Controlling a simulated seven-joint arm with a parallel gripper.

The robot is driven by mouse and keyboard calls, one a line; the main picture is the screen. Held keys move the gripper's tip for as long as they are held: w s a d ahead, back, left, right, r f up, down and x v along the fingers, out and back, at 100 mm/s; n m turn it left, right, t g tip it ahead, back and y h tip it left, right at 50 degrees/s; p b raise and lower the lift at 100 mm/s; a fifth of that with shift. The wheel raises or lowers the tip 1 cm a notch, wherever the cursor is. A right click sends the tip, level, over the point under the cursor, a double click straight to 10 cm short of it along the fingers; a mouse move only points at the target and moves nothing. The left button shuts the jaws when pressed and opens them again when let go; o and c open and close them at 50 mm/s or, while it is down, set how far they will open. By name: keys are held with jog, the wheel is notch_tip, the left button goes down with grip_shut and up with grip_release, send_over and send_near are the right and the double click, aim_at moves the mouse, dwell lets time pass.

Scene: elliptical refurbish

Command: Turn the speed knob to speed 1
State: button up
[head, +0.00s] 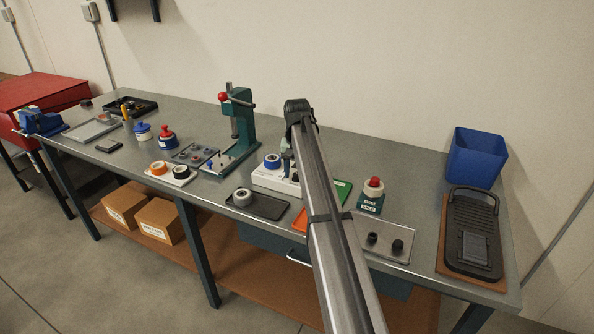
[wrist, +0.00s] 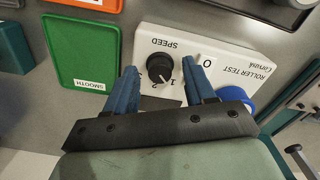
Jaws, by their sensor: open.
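The speed knob (wrist: 160,68) is a round black dial on the white roller test box (wrist: 212,50), seen upside down in the wrist view. The marks 1 and 2 show beside its lower edge; I cannot tell the exact setting of its pointer. My gripper (wrist: 158,66) is open, its two blue fingers on either side of the knob. I cannot tell whether either finger touches it.
A green SMOOTH tray (wrist: 85,50) lies beside the box, with an orange tray (wrist: 92,3) beyond it. In the head view, a green press (head: 240,125) stands left of the box. A dark tray (head: 270,208) with a grey roll lies in front.

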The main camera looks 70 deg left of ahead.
notch_tip(320, 180, up, 14)
dwell(0.6)
jog(key=shift+f, duration=0.1)
dwell(0.4)
